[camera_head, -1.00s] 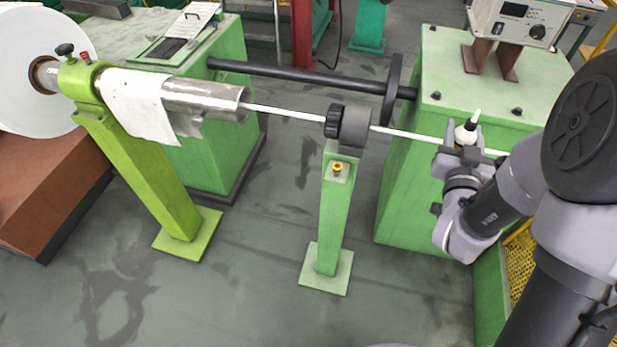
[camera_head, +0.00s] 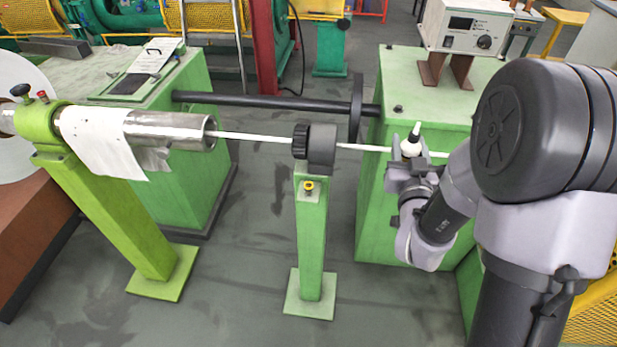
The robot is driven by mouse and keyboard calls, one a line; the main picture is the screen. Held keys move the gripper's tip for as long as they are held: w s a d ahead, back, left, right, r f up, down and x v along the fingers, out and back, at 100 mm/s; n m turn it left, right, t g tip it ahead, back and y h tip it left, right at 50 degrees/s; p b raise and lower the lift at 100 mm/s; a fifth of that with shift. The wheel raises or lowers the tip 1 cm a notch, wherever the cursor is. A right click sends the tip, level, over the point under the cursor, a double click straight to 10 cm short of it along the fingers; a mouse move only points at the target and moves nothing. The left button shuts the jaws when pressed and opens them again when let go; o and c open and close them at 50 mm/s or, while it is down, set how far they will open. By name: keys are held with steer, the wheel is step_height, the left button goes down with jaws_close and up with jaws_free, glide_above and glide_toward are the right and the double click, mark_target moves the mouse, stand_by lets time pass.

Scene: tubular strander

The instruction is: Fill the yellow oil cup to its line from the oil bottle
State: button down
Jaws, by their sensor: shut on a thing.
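The oil bottle (camera_head: 412,145) is white with a dark band and a pointed nozzle. My gripper (camera_head: 410,166) is shut on it and holds it upright, nozzle up, in front of the right green cabinet. The yellow oil cup (camera_head: 308,187) is small and sits on the front face of the middle green post, below the dark bearing block (camera_head: 318,145). The bottle is to the right of the cup and apart from it. The cup's line and oil level are too small to see.
A white rod (camera_head: 255,137) runs from the metal tube (camera_head: 170,130) through the bearing block and behind the bottle. The right green cabinet (camera_head: 440,85) carries a control box (camera_head: 465,25). A lime post (camera_head: 115,215) stands left. The floor between posts is clear.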

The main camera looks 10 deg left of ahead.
step_height(320, 180, up, 13)
steer(key=p, duration=1.1)
steer(key=shift+r, duration=0.1)
